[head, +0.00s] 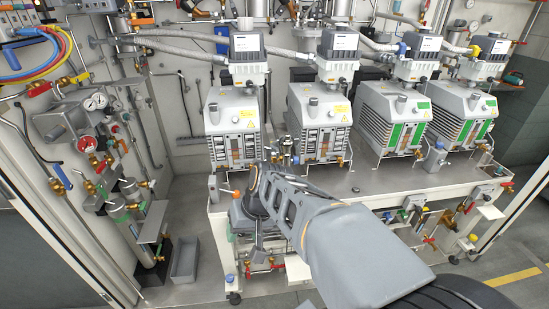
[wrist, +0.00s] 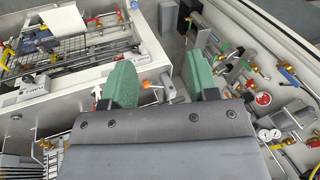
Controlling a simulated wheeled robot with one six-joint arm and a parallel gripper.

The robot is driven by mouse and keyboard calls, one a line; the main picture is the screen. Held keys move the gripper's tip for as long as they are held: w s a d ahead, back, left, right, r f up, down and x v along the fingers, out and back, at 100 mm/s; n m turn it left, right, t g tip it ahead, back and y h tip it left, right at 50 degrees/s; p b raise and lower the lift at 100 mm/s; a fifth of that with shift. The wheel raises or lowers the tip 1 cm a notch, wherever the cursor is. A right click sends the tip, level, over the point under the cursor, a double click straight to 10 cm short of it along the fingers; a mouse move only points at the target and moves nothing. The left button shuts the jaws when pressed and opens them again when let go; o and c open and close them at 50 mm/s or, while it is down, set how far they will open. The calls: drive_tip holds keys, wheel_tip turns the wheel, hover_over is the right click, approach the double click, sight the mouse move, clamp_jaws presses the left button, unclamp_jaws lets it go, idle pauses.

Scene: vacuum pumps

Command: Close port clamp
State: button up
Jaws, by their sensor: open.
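My gripper (wrist: 166,78) shows in the wrist view with its two green finger pads wide apart and nothing held between them. In the head view my gripper (head: 256,190) reaches over the front left corner of the pump bench. A small fitting with an orange tip (wrist: 150,86) shows between the pads in the wrist view, beyond them. What looks like the same orange-tipped fitting (head: 228,192) is just left of my gripper in the head view, at the bench's left edge. I cannot tell whether it is the port clamp, or whether that is open or closed.
Several grey vacuum pumps (head: 231,125) stand in a row on the bench (head: 365,178). A panel with gauges and valves (head: 95,102) is at the left. A grey bin (head: 185,262) stands on the floor. Valves with coloured handles (head: 432,240) line the bench's front right.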

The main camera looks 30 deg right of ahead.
drive_tip(key=w+d+f+m+t+y+b, duration=0.2)
drive_tip(key=w+d+m+t+y+b, duration=0.45)
drive_tip(key=d, duration=0.65)
drive_tip(key=w+d+r+m+t+h, duration=0.1)
drive_tip(key=d+m+t+h, duration=0.25)
drive_tip(key=d, duration=0.45)
drive_tip(key=w+d+m+t+h, duration=0.2)
drive_tip(key=d+t, duration=0.3)
drive_tip(key=d, duration=0.3)
drive_tip(key=p+x, duration=0.1)
drive_tip(key=x, duration=1.1)
drive_tip(key=shift+a+p, duration=0.15)
drive_tip(key=shift+p, duration=0.25)
drive_tip(key=shift+w, duration=0.1)
drive_tip(key=shift+c, duration=0.5)
clamp_jaws()
